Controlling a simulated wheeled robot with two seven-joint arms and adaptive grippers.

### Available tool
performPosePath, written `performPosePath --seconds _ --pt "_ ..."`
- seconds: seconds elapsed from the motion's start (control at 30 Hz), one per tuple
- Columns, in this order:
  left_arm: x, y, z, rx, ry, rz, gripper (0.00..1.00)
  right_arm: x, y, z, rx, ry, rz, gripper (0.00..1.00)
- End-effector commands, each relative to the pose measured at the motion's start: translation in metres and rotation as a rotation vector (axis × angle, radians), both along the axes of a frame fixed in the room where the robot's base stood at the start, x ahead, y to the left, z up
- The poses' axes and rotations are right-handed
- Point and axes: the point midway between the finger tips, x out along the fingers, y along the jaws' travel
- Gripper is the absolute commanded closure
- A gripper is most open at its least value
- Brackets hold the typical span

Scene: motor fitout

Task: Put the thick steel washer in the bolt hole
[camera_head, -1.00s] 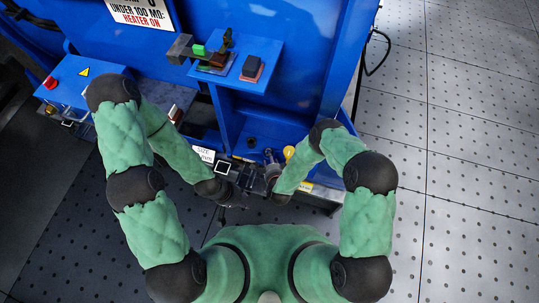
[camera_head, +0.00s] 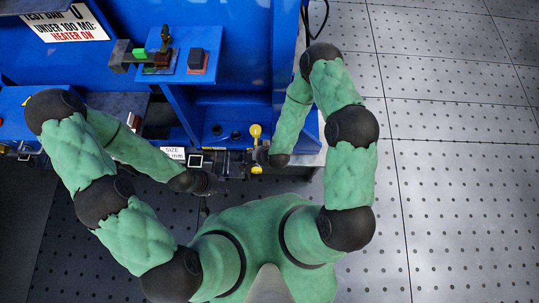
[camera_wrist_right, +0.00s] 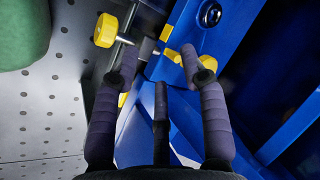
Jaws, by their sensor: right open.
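I cannot make out the thick steel washer in either view. A dark round fitting (camera_wrist_right: 211,14) with a ring-like rim sits in a blue face in the right wrist view; I cannot tell if it is the bolt hole. My right gripper (camera_wrist_right: 160,58) is open, with no object visibly held, its fingers spread before a small grey block (camera_wrist_right: 147,48) and blue metal. My left gripper (camera_head: 207,186) is at the front of the blue machine (camera_head: 228,100) in the head view; its fingers are too small and dark to read.
A yellow knob (camera_wrist_right: 105,30) on a rod lies left of the right fingers. A yellow knob (camera_head: 256,131) stands by the blue bay in the head view. A blue shelf (camera_head: 184,38) holds small blocks. Perforated floor (camera_head: 460,180) is clear at right.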

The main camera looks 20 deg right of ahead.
Motion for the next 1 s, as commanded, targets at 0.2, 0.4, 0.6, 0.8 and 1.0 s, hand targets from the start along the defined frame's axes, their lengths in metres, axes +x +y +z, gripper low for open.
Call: performPosePath --seconds 0.2,0.4,0.6,0.8,1.0 --pt "0.0 0.0 0.0 0.0 0.0 0.0 0.6 -0.062 -0.024 0.041 -0.059 0.174 0.369 0.56" --pt "0.0 0.0 0.0 0.0 0.0 0.0 0.6 -0.1 -0.031 0.064 -0.053 0.242 0.559 0.56" --pt "0.0 0.0 0.0 0.0 0.0 0.0 0.6 -0.106 -0.032 0.068 -0.05 0.252 0.59 0.56" --pt "0.0 0.0 0.0 0.0 0.0 0.0 0.6 -0.106 -0.032 0.067 -0.05 0.251 0.588 0.56" --pt "0.0 0.0 0.0 0.0 0.0 0.0 0.6 -0.106 -0.032 0.067 -0.05 0.251 0.586 0.56"
